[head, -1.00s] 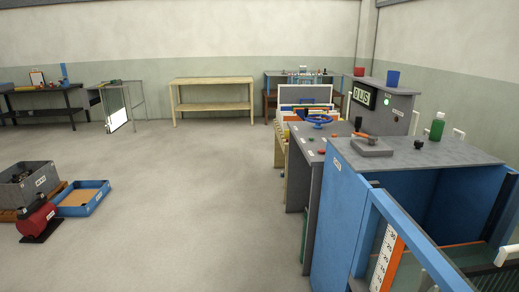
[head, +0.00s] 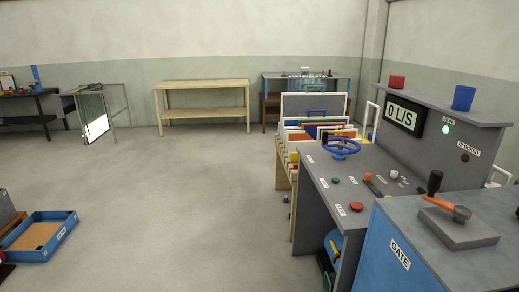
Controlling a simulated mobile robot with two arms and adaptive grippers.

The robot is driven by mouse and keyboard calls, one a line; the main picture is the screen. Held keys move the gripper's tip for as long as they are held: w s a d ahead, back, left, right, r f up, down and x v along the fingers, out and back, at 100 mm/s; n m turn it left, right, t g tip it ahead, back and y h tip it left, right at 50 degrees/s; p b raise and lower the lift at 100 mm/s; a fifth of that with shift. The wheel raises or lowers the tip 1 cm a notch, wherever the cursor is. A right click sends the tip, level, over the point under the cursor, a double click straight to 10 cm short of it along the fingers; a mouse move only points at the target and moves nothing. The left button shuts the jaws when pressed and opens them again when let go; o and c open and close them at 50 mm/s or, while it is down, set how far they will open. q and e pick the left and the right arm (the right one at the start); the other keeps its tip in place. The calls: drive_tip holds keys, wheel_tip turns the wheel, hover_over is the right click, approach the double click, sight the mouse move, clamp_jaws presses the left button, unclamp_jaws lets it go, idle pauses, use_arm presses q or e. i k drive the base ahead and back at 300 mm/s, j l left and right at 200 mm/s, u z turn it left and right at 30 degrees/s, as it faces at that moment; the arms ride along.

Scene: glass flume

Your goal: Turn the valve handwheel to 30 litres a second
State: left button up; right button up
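The blue valve handwheel (head: 342,147) sits on the far part of the grey sloping control panel (head: 330,190), right of centre in the head view. The display (head: 404,115) on the upright back of the panel reads 0 L/S. A green lamp (head: 446,129) glows beside it. Neither of my grippers shows in the head view, and nothing touches the handwheel.
The blue gate cabinet (head: 395,250) with a crank (head: 440,195) on its grey top stands at the near right. Red and green buttons lie on the panel. A blue tray (head: 40,236) is on the floor at left. The floor between is clear.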

sight(325, 138)
drive_tip(key=i+j, duration=0.1)
drive_tip(key=i, duration=1.75)
drive_tip(key=l+z, duration=0.05)
drive_tip(key=l, duration=0.05)
